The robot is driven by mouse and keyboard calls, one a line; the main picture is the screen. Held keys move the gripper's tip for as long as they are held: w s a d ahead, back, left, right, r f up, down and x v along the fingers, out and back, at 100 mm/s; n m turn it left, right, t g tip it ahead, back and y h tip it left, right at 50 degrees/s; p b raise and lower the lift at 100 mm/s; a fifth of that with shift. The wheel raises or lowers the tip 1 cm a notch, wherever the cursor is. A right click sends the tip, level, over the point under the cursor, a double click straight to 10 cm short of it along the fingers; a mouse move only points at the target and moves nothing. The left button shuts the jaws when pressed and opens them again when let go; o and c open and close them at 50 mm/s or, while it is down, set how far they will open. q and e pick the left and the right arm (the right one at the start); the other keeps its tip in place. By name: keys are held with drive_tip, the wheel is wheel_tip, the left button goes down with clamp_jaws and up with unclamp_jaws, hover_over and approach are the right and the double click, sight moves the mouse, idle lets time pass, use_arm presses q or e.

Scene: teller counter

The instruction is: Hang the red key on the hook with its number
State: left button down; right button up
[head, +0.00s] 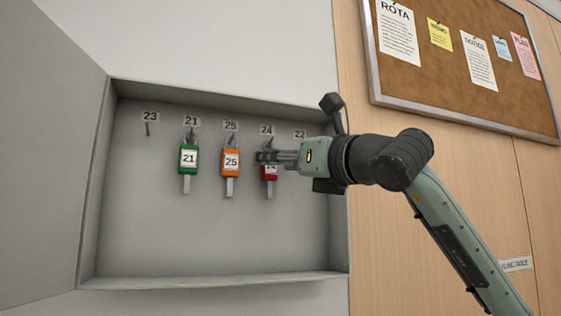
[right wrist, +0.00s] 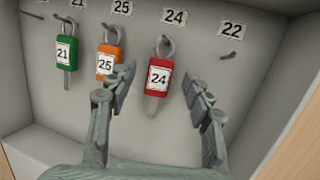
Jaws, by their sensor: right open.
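The red key (head: 269,178) has a tag reading 24 and hangs upright under the 24 label (head: 266,130) in the cabinet. It also shows whole in the right wrist view (right wrist: 159,78), its ring at the hook under 24. My right gripper (head: 266,157) is in front of the red key and hides part of its tag in the head view. In the right wrist view the fingers (right wrist: 165,88) are open, one on each side of the red key, with gaps between. My left gripper is not in view.
The green key 21 (head: 189,160) and orange key 25 (head: 231,163) hang on the hooks under their numbers. The hooks at 23 (head: 148,130) and 22 (right wrist: 228,56) are empty. The cabinet door (head: 50,150) stands open at left. A notice board (head: 450,95) is at upper right.

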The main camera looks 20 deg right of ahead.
drive_tip(key=shift+s, duration=0.1)
drive_tip(key=v, duration=1.1)
drive_tip(key=shift+s+d, duration=0.15)
drive_tip(key=shift+s, duration=0.25)
